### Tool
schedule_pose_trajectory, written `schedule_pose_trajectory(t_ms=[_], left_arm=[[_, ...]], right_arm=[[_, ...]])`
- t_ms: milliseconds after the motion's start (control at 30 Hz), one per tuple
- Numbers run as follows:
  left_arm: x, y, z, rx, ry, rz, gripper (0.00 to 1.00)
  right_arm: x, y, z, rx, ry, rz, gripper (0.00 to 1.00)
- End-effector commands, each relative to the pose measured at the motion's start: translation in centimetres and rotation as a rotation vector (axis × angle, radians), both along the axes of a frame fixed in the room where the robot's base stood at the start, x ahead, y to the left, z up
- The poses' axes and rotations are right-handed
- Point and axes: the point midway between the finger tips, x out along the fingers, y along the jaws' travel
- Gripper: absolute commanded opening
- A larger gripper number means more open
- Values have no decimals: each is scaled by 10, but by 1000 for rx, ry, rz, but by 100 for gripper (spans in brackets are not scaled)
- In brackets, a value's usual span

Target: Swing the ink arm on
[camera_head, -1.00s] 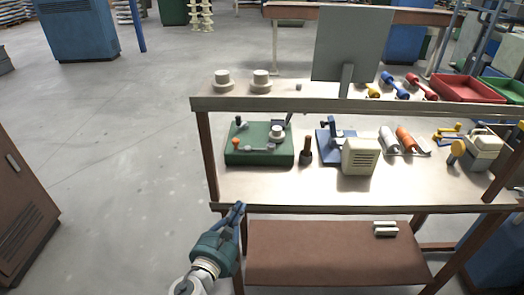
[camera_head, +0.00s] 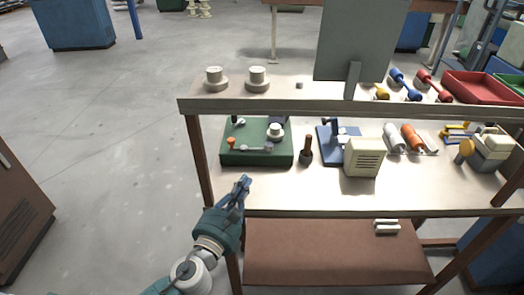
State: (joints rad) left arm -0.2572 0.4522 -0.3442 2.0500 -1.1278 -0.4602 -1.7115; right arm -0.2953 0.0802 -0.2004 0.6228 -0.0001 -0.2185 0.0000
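A green-based device (camera_head: 256,158) sits at the left end of the bench's lower worktop. It carries an orange knob (camera_head: 231,143), a thin grey bar and a white round piece (camera_head: 275,131). I cannot tell for sure which of its small parts is the ink arm. My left gripper (camera_head: 243,182) is in front of the device, near the worktop's front edge and apart from the device. Its blue-grey fingers look close together, and I see nothing held between them. My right gripper is not in view.
A dark upright tool (camera_head: 306,152) stands just right of the device, then a blue-based device (camera_head: 334,148) and a cream box (camera_head: 362,157). The shelf (camera_head: 320,105) overhangs behind. The worktop's front strip (camera_head: 310,192) is clear.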

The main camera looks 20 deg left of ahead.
Motion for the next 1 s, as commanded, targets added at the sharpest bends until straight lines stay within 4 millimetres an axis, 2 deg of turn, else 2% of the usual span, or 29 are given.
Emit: schedule_pose_trajectory(t_ms=[100, 200, 367, 533, 700, 833, 1000], left_arm=[[1, 0, 0, 0, 0, 0, 0], [9, 0, 2, -1, -2, 0, 0], [35, -1, 3, -2, -2, 2, 0], [73, -3, 3, -2, -2, 2, 0], [107, -4, 2, -2, -2, 1, 0], [125, -5, 1, -2, -1, 1, 0], [138, -5, 1, -2, -1, 1, 0]], right_arm=[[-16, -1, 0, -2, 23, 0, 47], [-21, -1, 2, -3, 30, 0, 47], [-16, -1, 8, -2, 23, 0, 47], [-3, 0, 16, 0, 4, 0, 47], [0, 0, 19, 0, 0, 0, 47], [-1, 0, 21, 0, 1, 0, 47], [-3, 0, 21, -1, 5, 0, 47]])
